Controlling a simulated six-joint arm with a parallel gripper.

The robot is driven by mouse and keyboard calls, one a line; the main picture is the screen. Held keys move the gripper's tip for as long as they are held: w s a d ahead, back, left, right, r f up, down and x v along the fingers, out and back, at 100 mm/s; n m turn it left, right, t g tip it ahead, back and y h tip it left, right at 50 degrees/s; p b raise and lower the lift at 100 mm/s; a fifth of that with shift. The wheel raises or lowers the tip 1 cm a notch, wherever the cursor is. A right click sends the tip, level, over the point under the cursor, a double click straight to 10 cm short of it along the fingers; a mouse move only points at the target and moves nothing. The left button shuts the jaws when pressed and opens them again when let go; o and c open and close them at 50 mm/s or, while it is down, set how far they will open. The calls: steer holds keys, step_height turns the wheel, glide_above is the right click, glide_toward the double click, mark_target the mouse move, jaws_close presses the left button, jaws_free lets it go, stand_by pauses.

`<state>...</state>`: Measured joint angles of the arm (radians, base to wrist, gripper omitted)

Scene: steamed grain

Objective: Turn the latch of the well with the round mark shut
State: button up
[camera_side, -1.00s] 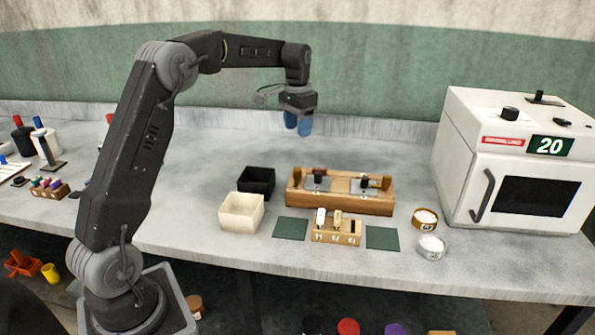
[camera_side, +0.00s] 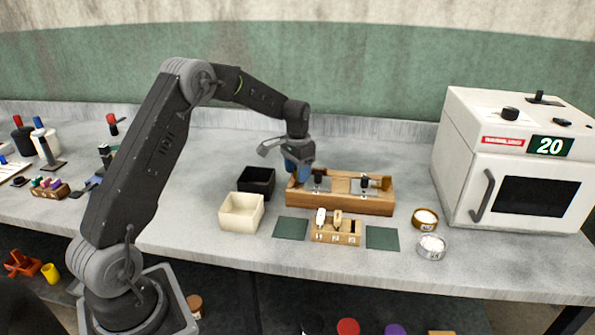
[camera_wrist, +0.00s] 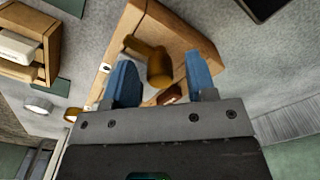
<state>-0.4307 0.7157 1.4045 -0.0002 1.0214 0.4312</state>
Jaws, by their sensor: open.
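The wooden two-well block (camera_side: 340,204) stands on the bench, with a dark-knobbed latch at its left (camera_side: 318,180) and another at its right (camera_side: 364,182). My gripper (camera_side: 299,172) has blue fingers and is open, pointing down at the block's left end, beside the left latch. In the wrist view the open fingers (camera_wrist: 163,88) frame part of the block (camera_wrist: 178,25) and a brownish knob (camera_wrist: 158,66). The knob lies between or just beyond the fingers; I cannot tell whether they touch it. The round mark is not readable in either view.
A black bin (camera_side: 257,180) and a cream bin (camera_side: 240,212) stand left of the block. A small wooden rack (camera_side: 336,236) sits in front between green mats. Two small dishes (camera_side: 426,218) (camera_side: 432,246) and a white oven (camera_side: 515,165) are at the right.

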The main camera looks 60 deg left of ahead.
steer(key=shift+f, duration=0.2)
steer(key=shift+c, duration=0.2)
steer(key=c, duration=0.9)
